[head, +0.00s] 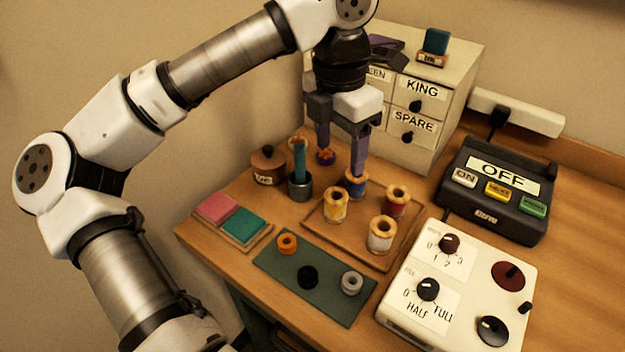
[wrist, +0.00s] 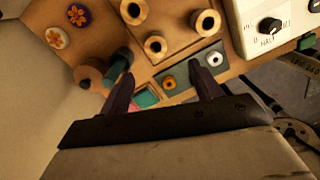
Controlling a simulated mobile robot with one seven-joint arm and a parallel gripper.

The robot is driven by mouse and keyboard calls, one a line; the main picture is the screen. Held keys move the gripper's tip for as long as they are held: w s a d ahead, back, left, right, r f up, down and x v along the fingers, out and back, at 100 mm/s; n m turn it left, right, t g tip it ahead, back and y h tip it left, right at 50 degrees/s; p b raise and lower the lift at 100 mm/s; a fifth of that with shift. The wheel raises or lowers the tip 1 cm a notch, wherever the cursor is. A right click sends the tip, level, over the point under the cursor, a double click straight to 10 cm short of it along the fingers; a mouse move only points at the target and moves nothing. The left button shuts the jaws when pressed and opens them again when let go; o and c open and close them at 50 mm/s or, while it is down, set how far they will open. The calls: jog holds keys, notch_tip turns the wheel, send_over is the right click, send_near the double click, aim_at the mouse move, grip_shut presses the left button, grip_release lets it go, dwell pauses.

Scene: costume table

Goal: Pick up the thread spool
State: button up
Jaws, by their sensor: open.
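Several thread spools stand upright on a shallow wooden tray (head: 317,222): a blue one (head: 356,186), a yellow one (head: 335,208), a red one (head: 396,203) and a white one (head: 381,236). My gripper (head: 341,160) is open and empty, pointing down at the tray's back left. In the head view one finger overlaps the top of the blue spool; whether they touch I cannot tell. In the wrist view my gripper (wrist: 160,76) shows both fingers apart, with spool tops (wrist: 155,45) beyond them. The wrist view cuts off part of the group.
A grey cup with a teal stick (head: 300,184) and a lidded round pot (head: 268,165) stand left of the tray. A drawer cabinet (head: 451,110) rises behind. A dark mat with rings (head: 327,302) lies in front; a white control panel (head: 463,322) is at right.

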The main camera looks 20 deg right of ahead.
aim_at(334, 203)
jog(key=shift+y, duration=0.3)
jog(key=f, duration=0.5)
jog(key=f+p, duration=0.1)
jog(key=f, duration=0.2)
jog(key=shift+w+a, duration=0.35)
jog(key=shift+s+d+f+p, duration=0.15)
jog(key=shift+f+p, duration=0.35)
jog(key=shift+f, duration=1)
jog(key=shift+d+f+p, duration=0.2)
jog(key=shift+f+p, duration=0.25)
jog(key=shift+f, duration=1)
jog(key=shift+c, duration=0.3)
jog(key=c, duration=1)
